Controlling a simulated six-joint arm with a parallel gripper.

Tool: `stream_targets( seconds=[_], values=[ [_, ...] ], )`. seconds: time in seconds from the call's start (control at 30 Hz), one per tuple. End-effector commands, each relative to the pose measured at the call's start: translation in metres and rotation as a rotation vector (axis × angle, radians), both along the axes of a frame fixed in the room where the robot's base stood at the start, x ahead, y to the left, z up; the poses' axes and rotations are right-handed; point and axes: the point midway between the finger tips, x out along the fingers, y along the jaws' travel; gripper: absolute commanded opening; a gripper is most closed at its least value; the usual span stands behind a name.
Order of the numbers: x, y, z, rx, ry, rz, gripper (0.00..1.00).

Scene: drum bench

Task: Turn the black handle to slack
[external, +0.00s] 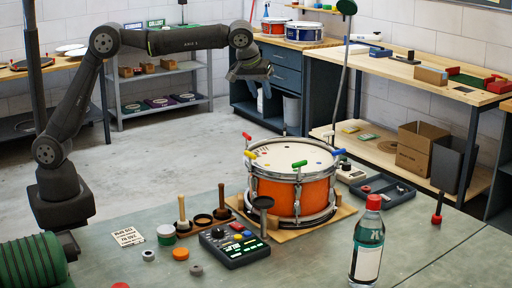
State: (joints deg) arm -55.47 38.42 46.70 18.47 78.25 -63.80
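An orange drum (290,196) with a white head stands on a wooden board on the bench. Coloured handles sit around its rim: red (247,136), yellow (250,154), green (299,164) and blue (339,152). I cannot clearly make out a black handle on the rim; a small dark shape at the far right rim is too small to tell. My gripper (256,72) is in the air above and behind the drum in the picture, well apart from it. It is small and dark, and its finger gap does not show clearly.
A control box (234,246), a dark cup-topped stand (262,212) and wooden-handled tools stand at the drum's front left. A bottle (367,246) stands at front right. A dark tray (385,190) lies right of the drum. A tall thin pole rises behind it.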

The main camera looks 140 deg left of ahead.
Motion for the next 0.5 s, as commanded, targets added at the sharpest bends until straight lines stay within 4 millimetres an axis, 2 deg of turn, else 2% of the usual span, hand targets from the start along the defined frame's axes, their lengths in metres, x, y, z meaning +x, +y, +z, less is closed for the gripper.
stream_targets(
  seconds=[0.5],
  values=[
    [-0.008,0.006,0.032,-0.035,-0.374,0.503,0.33]
  ],
)
